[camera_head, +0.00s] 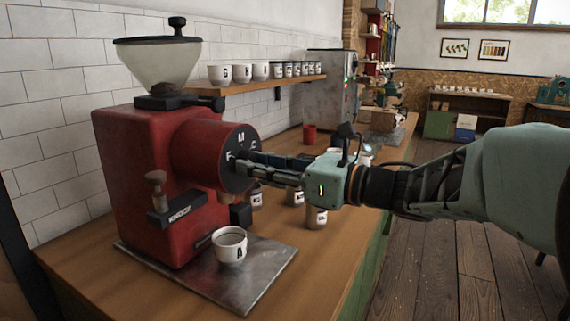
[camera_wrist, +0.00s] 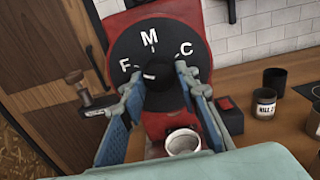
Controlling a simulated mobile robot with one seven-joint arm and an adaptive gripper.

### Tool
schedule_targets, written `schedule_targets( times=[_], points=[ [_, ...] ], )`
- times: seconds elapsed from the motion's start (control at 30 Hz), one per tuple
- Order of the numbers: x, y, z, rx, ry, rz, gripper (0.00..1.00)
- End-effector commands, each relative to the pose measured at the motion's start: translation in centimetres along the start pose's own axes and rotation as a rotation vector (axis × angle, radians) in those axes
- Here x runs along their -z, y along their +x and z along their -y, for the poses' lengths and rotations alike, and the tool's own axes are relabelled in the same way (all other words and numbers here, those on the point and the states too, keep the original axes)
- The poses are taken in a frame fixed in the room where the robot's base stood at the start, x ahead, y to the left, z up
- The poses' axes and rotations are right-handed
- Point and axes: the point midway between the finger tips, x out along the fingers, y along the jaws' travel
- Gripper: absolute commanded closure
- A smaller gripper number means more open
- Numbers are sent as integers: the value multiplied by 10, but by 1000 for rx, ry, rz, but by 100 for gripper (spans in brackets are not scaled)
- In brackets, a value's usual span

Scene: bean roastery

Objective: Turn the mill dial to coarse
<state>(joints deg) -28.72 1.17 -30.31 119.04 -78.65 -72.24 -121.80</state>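The red mill (camera_head: 150,170) stands on the counter, with a round black dial face (camera_wrist: 125,50) marked F, M and C from left to right. A black knob (camera_wrist: 165,95) sticks out of its middle. A white mark shows at the knob's upper left; I cannot tell exactly which letter it points to. My gripper (camera_wrist: 158,80) reaches the knob from the front, its fingers on both sides and seemingly touching it. In the head view my gripper (camera_head: 240,160) covers the knob and part of the dial face.
A white cup marked A (camera_head: 231,247) stands on the metal tray (camera_head: 262,280) below the dial. Several tins (camera_head: 316,216) stand behind my gripper. A shelf (camera_head: 275,84) holds cups.

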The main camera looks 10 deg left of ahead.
Motion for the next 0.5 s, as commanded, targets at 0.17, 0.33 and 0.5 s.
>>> schedule_targets(
  times=[0.17,0.33,0.5],
  points=[
    [0,0,0,0,0,0,94],
    [0,0,0,0,7,0,95],
    [1,0,0,-1,50,0,95]
  ],
)
